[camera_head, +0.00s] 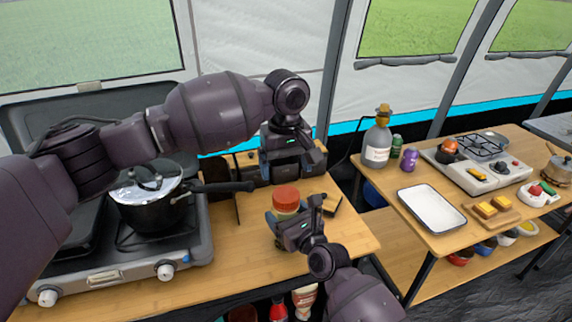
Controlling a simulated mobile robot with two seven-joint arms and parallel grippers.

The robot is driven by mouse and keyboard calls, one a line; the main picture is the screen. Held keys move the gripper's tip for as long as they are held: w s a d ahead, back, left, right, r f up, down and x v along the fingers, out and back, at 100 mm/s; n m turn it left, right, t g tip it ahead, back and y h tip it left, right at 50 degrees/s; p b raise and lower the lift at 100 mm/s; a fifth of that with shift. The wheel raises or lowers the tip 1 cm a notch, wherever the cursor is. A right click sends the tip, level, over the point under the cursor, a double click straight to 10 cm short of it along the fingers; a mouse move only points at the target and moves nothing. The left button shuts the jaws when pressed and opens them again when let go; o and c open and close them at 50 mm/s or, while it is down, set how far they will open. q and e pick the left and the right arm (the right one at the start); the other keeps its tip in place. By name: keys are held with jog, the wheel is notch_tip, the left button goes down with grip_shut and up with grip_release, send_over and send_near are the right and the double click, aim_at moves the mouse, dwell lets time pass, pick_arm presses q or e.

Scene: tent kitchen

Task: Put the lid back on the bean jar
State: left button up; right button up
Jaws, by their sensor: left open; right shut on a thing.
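The bean jar (285,208) stands on the wooden counter near its right end. Its top is a reddish-orange disc (286,193) with a paler body below; I cannot tell whether this is the seated lid or not. My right gripper (294,215) is shut on the jar's body from the near side and hides its lower part. My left gripper (291,172) is open and empty, just behind and above the jar. Its fingers are hard to make out. No separate lid can be clearly seen.
A black pot (150,212) with a glass lid sits on the stove (120,255) at left, its handle pointing toward the jar. A small dark flat thing (333,203) lies right of the jar. A second table (450,235) with a white tray (431,209) stands beyond a gap.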

aim_at(286, 194)
pick_arm(q)
jog(key=shift+f, duration=4)
